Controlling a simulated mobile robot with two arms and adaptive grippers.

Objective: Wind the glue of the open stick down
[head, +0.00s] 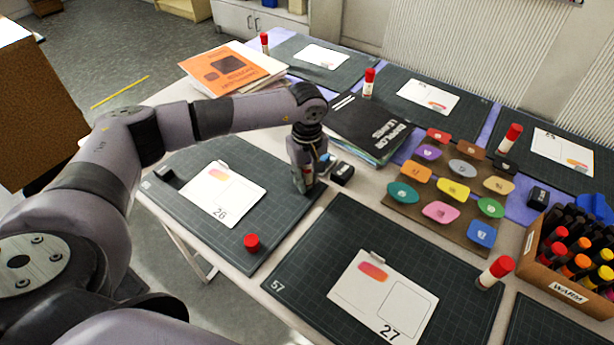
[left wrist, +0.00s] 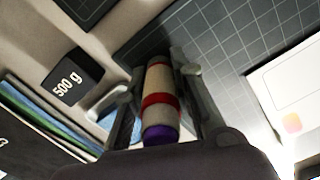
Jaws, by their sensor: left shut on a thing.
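The open glue stick (left wrist: 158,85) is in the left wrist view, with a pale body, a red band and purple glue (left wrist: 160,134) showing at its end nearest the camera. My left gripper (head: 304,182) points down at the right edge of the mat with card 26, shut on the stick's body. In the head view its fingers mostly hide the stick. A red cap (head: 251,242) lies on the same mat, near its front corner, apart from the stick. My right gripper is not in view.
A black 500 g weight (head: 342,173) stands close right of my gripper, beside black folders (head: 370,125). Other capped glue sticks, like one (head: 495,271) by card 27, stand on mats. A crate of markers (head: 567,290) is at right. The front-left mat is mostly clear.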

